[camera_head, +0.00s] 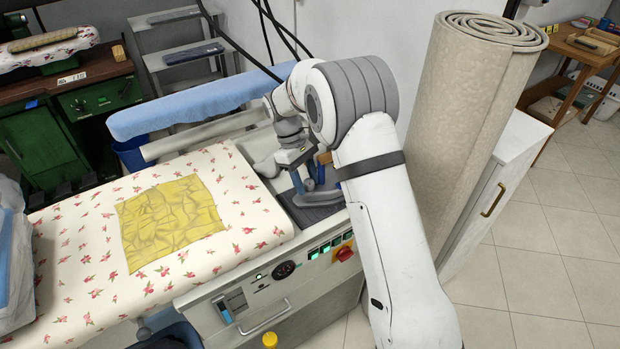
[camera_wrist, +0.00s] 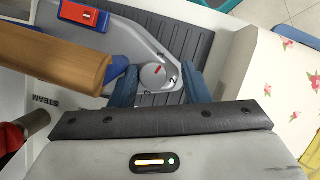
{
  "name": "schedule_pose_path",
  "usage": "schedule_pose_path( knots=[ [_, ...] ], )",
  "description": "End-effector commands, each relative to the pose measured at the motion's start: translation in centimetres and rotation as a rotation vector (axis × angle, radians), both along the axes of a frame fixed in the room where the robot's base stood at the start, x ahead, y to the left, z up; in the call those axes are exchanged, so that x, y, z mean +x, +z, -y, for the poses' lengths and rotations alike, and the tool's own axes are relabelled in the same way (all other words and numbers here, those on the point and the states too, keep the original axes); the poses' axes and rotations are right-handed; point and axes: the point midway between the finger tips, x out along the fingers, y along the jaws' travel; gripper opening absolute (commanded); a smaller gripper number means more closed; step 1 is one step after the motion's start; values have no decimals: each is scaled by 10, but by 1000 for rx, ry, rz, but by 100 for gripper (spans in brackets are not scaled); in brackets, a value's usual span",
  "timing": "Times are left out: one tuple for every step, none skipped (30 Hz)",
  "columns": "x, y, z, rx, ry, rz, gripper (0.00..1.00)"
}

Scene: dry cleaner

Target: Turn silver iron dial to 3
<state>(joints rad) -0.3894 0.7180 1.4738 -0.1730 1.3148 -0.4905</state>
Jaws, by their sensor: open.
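The silver iron (camera_wrist: 125,42) lies on a dark ribbed rest in the wrist view. Its round grey dial (camera_wrist: 151,80) carries a red mark. A dark numeral stands by the dial's right edge, but most numerals are too small or hidden to read. The iron's wooden handle (camera_wrist: 50,58) reaches in from the left. My gripper (camera_wrist: 158,85) is open, its blue fingers on either side of the dial. I cannot tell whether they touch it. In the head view my gripper (camera_head: 306,182) is low over the iron's rest, and my arm hides most of the iron.
The ironing board (camera_head: 80,225) has a floral cover with a yellow cloth (camera_head: 168,218) on it. A control panel with a red knob (camera_head: 344,253) lies along its front. A rolled carpet (camera_head: 465,120) stands close right of my arm. A red and blue piece (camera_wrist: 83,14) sits beside the wooden handle.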

Motion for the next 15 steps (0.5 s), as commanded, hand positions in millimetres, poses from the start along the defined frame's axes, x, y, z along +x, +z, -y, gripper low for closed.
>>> schedule_pose_path(
  knots=[
    [1, 0, 1, -1, 0, 3, 49],
    [1, 0, 1, -1, 0, 3, 49],
    [1, 0, 1, -1, 0, 3, 49],
    [1, 0, 1, -1, 0, 3, 49],
    [1, 0, 1, -1, 0, 3, 49],
    [1, 0, 1, 0, 0, 4, 49],
    [1, 1, 1, 0, 0, 4, 49],
    [2, 2, 1, 0, 0, 4, 49],
    [2, 3, 0, 0, 0, 4, 49],
    [2, 5, 0, 0, 0, 4, 49],
    [2, 7, 0, 0, 0, 4, 49],
    [3, 10, -1, 0, -1, 5, 49],
    [3, 13, -1, 0, -1, 5, 49],
    [3, 16, -2, 0, -2, 5, 49],
    [4, 21, -3, 0, -2, 5, 49]
  ],
)
